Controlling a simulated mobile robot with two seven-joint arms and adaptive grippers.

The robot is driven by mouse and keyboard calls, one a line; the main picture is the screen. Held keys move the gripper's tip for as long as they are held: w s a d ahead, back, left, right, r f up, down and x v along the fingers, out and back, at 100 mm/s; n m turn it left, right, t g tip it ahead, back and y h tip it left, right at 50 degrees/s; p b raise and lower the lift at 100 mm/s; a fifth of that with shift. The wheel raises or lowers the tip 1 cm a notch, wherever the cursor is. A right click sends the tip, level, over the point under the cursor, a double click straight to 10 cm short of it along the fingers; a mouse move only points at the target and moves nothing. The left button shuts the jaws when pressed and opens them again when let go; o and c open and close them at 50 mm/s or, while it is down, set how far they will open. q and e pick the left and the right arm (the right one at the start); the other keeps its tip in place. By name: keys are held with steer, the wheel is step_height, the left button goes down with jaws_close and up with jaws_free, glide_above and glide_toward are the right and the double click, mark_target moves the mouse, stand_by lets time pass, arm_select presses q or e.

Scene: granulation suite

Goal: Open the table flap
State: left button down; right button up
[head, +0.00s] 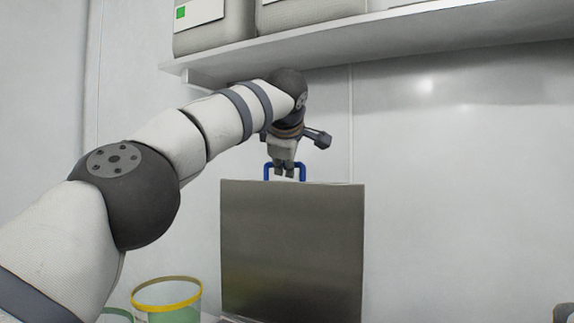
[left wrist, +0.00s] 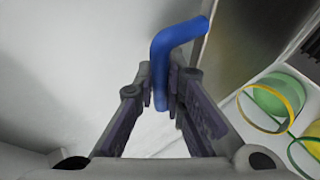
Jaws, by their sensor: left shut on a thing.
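The table flap (head: 292,250) is a grey metal panel that stands upright in the head view. A blue handle (head: 301,170) sits on its top edge. My left gripper (head: 284,173) reaches down from above and is shut on the blue handle. In the left wrist view, the blue handle (left wrist: 178,42) runs down between the two fingers of my left gripper (left wrist: 162,98). Part of the flap's dark face (left wrist: 245,40) shows to the right of it. My right gripper is not seen; a dark piece at the lower right corner of the head view is too small to tell.
A shelf (head: 400,38) with large pale containers (head: 213,28) hangs above my left arm. A clear tub with a yellow rim (head: 166,292) stands left of the flap. Tubs (left wrist: 272,104) also show in the left wrist view. The wall right of the flap is bare.

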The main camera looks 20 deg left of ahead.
arm_select(q)
steer(key=shift+f, duration=0.25)
steer(key=c, duration=1.7)
jaws_free()
steer(key=shift+o, duration=0.2)
steer(key=v, duration=1.2)
steer(key=shift+a+r, duration=0.1)
